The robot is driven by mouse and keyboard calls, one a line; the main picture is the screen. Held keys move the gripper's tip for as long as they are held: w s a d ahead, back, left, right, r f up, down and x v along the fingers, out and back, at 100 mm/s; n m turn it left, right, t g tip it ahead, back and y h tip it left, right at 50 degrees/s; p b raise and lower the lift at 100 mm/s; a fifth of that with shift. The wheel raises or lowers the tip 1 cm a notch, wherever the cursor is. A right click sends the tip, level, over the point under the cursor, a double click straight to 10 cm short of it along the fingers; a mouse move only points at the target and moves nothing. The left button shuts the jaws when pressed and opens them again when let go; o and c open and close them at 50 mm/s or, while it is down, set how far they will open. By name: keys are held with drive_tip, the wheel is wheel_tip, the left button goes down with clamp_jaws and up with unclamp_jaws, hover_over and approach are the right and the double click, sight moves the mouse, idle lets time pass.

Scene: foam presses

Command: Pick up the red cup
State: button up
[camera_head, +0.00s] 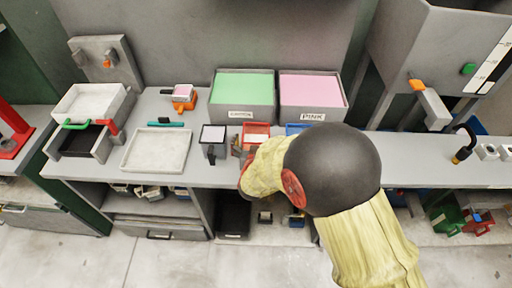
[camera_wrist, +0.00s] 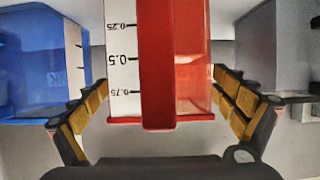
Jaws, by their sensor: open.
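The red cup (camera_head: 256,130) stands upright on the bench, partly hidden by my arm in the head view. In the wrist view the red cup (camera_wrist: 172,65) fills the middle, with a white measuring scale and a red vertical strip facing me. My gripper (camera_wrist: 160,100) is open, with one yellow-padded finger on each side of the cup. A narrow gap shows at the left finger; on the right I cannot tell if the finger touches. In the head view my gripper is mostly hidden behind my arm.
A blue cup (camera_wrist: 40,60) stands close on the left in the wrist view, and a grey cup (camera_head: 213,136) stands on the other side. Green (camera_head: 243,114) and pink (camera_head: 312,113) bins stand behind. A white tray (camera_head: 130,165) lies on the left of the bench.

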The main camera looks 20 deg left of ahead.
drive_tip(key=shift+c, duration=0.9)
drive_tip(key=c, duration=1.1)
wheel_tip(320, 180, up, 10)
drive_tip(key=p, duration=0.2)
drive_tip(key=shift+p, duration=0.4)
